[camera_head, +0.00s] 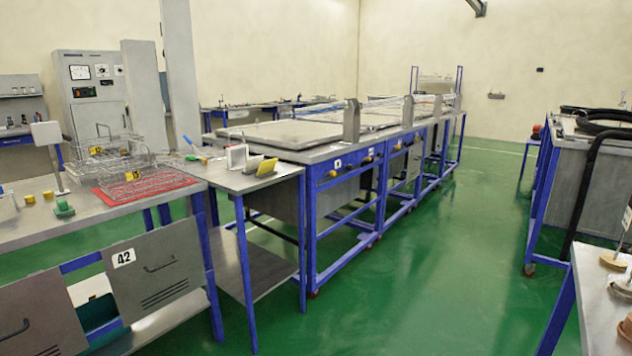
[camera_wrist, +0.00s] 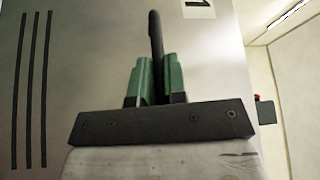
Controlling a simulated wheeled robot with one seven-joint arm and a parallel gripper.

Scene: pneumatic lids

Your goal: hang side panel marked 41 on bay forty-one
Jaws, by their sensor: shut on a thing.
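My gripper (camera_wrist: 157,75), with green fingers, is shut on the dark bar handle (camera_wrist: 155,35) of a grey side panel (camera_wrist: 90,60) in the wrist view. The panel has long dark slots at left and a white label (camera_wrist: 198,8) at the top, cut off so that only a 1 shows. I cannot make out my gripper or this panel in the head view. There, a grey panel marked 42 (camera_head: 155,270) hangs on the near left bench. Another grey panel (camera_head: 35,320) with a handle is left of it, its number unseen. I cannot tell which bay is forty-one.
The left bench (camera_head: 130,205) carries wire baskets (camera_head: 150,180) on a red mat. A small side table (camera_head: 225,180) with yellow-edged cards adjoins a row of blue-framed lidded benches (camera_head: 300,135). Another bench (camera_head: 600,150) stands at right. The green floor (camera_head: 430,260) between is clear.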

